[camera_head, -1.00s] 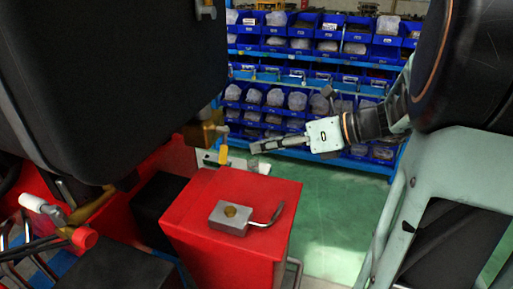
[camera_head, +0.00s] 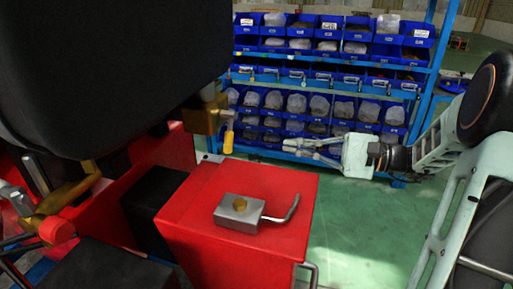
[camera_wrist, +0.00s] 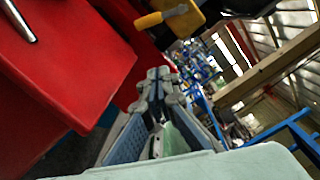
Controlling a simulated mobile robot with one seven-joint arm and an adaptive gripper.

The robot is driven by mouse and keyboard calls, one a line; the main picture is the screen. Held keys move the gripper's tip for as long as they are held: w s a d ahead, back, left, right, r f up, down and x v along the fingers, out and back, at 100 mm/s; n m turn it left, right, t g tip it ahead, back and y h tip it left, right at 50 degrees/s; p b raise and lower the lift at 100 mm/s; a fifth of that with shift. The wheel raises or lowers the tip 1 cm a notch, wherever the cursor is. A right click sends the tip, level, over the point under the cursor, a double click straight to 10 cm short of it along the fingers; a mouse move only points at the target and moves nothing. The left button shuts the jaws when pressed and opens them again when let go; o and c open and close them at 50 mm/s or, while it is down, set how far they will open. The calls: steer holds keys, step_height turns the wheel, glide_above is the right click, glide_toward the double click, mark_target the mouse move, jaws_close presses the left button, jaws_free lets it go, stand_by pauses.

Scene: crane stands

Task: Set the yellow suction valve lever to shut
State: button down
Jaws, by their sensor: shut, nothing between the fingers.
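The yellow lever (camera_head: 228,141) hangs down from a brass valve (camera_head: 203,117) at the left, beneath the big dark body. In the wrist view the yellow lever (camera_wrist: 149,20) shows near the top, beyond my fingertips and a little to their left. My gripper (camera_head: 287,147) is to the right of the lever in the head view, clear of it, with its fingers pointing left. In the wrist view my gripper (camera_wrist: 158,76) has its fingertips together with nothing between them.
A red box (camera_head: 285,190) with a metal block and bent handle (camera_head: 240,212) on top stands below the lever. Blue shelves of bins (camera_head: 330,75) are behind. Green floor (camera_head: 350,235) is free at the right. A large black body (camera_head: 110,60) overhangs the left.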

mark_target(230, 131)
steer(key=shift+n, duration=0.4)
steer(key=shift+a+r+p, duration=0.25)
steer(key=shift+a+p, duration=0.1)
steer(key=shift+a, duration=1.5)
steer(key=shift+a+r+p, duration=0.25)
steer(key=shift+a+p, duration=0.05)
steer(key=shift+a, duration=1.6)
steer(key=shift+a+r+p, duration=0.25)
steer(key=shift+a+p, duration=0.1)
steer(key=shift+a, duration=1.5)
